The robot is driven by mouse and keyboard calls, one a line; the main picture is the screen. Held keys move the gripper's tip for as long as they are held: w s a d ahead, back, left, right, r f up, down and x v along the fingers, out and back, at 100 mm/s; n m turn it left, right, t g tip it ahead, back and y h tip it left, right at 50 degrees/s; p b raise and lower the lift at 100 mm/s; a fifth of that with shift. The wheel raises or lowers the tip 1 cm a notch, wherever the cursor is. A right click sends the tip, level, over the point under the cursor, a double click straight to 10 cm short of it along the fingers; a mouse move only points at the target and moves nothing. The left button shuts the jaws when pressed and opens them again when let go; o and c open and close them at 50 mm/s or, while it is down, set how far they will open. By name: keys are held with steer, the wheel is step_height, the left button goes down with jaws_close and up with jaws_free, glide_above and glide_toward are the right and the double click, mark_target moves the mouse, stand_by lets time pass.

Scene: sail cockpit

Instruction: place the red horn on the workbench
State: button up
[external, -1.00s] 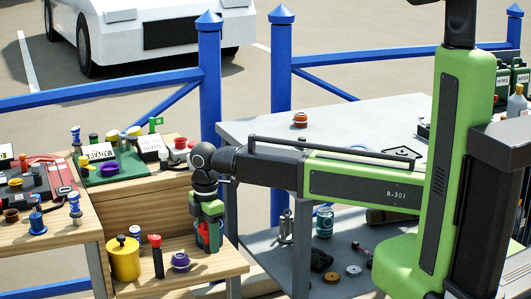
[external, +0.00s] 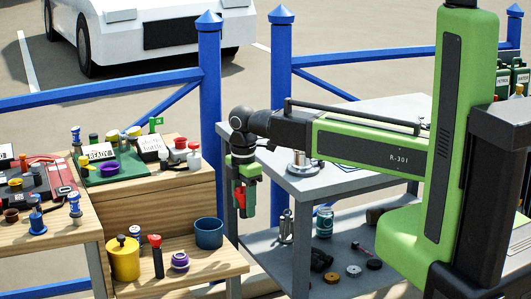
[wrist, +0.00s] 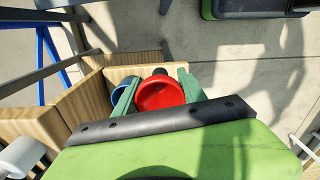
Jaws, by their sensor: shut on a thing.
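The red horn (external: 240,197) is between the fingers of my gripper (external: 243,210), which is shut on it. In the wrist view the round red face of the horn (wrist: 160,94) fills the space between the two green fingers; a dark part shows behind it. My gripper points down in the air, just left of the grey workbench (external: 400,107), with its fingers below the level of the bench top. My arm crosses in front of the bench and hides part of its top.
A blue cup (external: 209,233) stands at the right end of the low wooden shelf, beside a purple pot (external: 180,261) and a yellow can (external: 122,258). A metal round-based object (external: 302,165) stands near the bench's front. Blue rails run behind.

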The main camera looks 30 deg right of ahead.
step_height(320, 180, up, 22)
steer(key=w+m+p, duration=0.2)
steer(key=p, duration=2)
steer(key=w+d+f+m+b, duration=0.1)
steer(key=w+d+m, duration=0.2)
steer(key=w+d, duration=0.5)
steer(key=w+d+m, duration=0.3)
steer(key=w+d, duration=0.1)
steer(key=d, duration=0.8)
steer(key=w+d+f+m+b, duration=0.1)
steer(key=w+d+m, duration=0.4)
steer(key=d, duration=0.4)
steer(key=s+d+m, duration=0.2)
steer(key=d+m, duration=0.3)
steer(key=d, duration=3.1)
steer(key=w+a+f+b, duration=0.7)
steer(key=w+b, duration=0.1)
steer(key=shift+w+a+f, duration=0.15)
steer(key=shift+a+f, duration=0.2)
steer(key=shift+w+a, duration=0.25)
steer(key=shift+a, duration=0.05)
step_height(320, 180, down, 4)
steer(key=b, duration=0.4)
steer(key=shift+f, duration=0.2)
steer(key=shift+r, duration=0.2)
steer(key=shift+f, duration=0.15)
steer(key=o, duration=1.5)
